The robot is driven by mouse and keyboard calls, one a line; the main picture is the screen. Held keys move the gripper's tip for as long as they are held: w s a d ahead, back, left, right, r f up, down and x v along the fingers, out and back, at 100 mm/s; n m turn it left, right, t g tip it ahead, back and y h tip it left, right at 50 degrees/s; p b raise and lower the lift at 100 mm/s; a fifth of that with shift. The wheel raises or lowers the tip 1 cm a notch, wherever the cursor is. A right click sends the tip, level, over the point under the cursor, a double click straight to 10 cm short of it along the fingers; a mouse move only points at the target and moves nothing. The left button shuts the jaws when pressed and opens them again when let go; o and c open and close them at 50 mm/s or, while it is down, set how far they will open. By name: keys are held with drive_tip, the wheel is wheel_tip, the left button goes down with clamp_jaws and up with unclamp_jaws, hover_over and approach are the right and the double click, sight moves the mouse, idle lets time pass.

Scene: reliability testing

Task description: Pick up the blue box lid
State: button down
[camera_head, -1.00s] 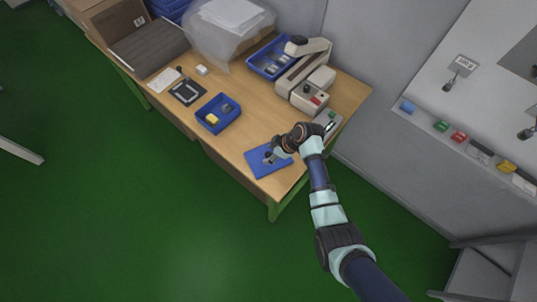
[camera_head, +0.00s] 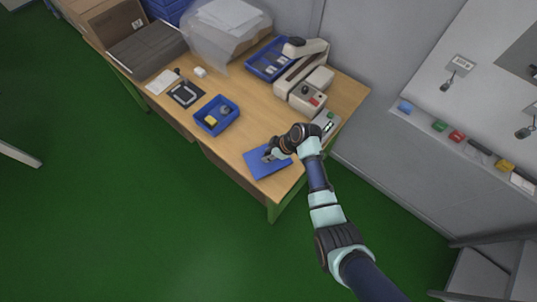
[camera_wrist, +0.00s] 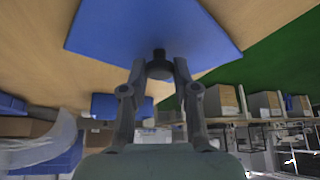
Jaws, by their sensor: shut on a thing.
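The blue box lid (camera_head: 270,168) is a flat blue plate at the near right corner of the wooden table. In the wrist view the lid (camera_wrist: 150,28) fills the top middle, with a dark round knob (camera_wrist: 159,70) on it. My gripper (camera_head: 268,156) is over the lid. In the wrist view its two fingers (camera_wrist: 159,66) are closed on the knob, one on each side. I cannot tell whether the lid touches the table or is slightly above it. An open blue box (camera_head: 216,116) stands left of the lid, with a yellow thing and a grey thing inside.
A beige machine (camera_head: 303,88) and a small grey device (camera_head: 327,125) stand along the wall side. A blue tray (camera_head: 268,60) is behind. A black frame (camera_head: 186,93) lies at the left. Bare tabletop (camera_head: 250,110) lies between box and machine.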

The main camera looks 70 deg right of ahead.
wheel_tip(320, 180, up, 19)
drive_tip(key=p, duration=0.4)
drive_tip(key=shift+r, duration=0.2)
